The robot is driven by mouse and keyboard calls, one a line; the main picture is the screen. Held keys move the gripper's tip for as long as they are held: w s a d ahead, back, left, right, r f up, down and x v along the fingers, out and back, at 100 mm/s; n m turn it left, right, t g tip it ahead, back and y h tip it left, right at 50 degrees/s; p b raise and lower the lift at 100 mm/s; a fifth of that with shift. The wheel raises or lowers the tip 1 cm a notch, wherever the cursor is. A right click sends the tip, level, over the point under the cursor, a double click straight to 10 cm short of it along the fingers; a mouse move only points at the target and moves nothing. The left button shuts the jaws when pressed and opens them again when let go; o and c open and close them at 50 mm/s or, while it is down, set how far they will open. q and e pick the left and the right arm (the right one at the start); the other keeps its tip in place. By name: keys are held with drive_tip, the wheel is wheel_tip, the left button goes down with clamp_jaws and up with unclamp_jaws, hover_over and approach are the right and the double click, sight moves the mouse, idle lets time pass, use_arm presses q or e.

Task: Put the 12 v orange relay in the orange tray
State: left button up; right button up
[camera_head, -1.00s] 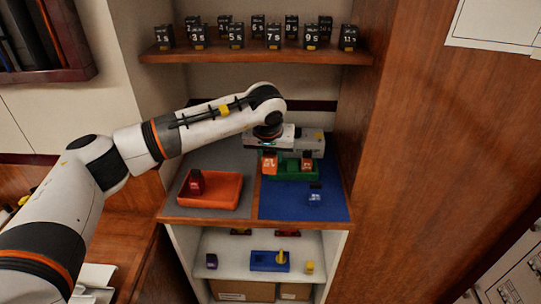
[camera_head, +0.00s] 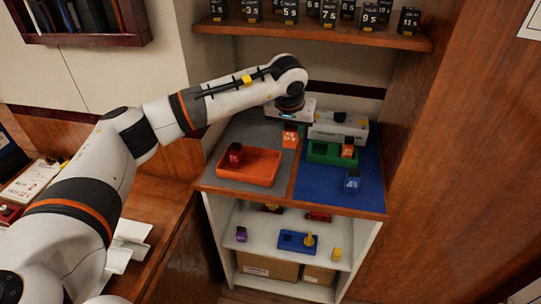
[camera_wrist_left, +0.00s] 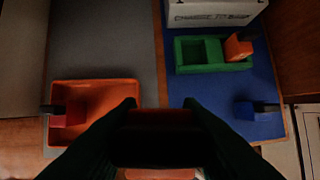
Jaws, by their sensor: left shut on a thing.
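My left gripper (camera_head: 291,122) is shut on an orange relay (camera_head: 290,139) and holds it in the air, near the line between the grey and blue mats. In the left wrist view the held relay (camera_wrist_left: 160,117) is dark between the fingers. The orange tray (camera_head: 262,181) is on the grey mat, to the left of the held relay; it also shows in the left wrist view (camera_wrist_left: 112,87). A dark red relay (camera_head: 235,154) stands in its left part. The held relay's voltage marking is too small to read. My right gripper is out of view.
A green tray (camera_head: 318,157) on the blue mat (camera_head: 320,187) holds another orange relay (camera_head: 348,148) at its right end. A blue relay (camera_head: 352,181) stands in front on that mat. A white box (camera_head: 325,130) is behind.

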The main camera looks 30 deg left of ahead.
use_arm(q)
drive_tip(key=a+f+b, duration=0.1)
drive_tip(key=a+f, duration=0.1)
drive_tip(key=a, duration=0.6)
drive_tip(key=p, duration=0.1)
approach(265, 163)
drive_tip(key=shift+w+a+f, duration=0.1)
drive_tip(key=shift+w+f, duration=0.05)
drive_tip(key=shift+w, duration=0.75)
wheel_tip(265, 163, down, 4)
drive_tip(key=shift+r+p, duration=0.2)
drive_tip(key=shift+p, duration=0.3)
drive_tip(key=shift+f, duration=0.3)
drive_tip(key=o, duration=1)
drive_tip(key=shift+r, duration=0.3)
drive_tip(key=b+v, duration=0.1)
drive_tip(key=v, duration=1)
drive_tip(key=shift+s+r+b, duration=0.2)
drive_tip(key=shift+r+b, duration=0.15)
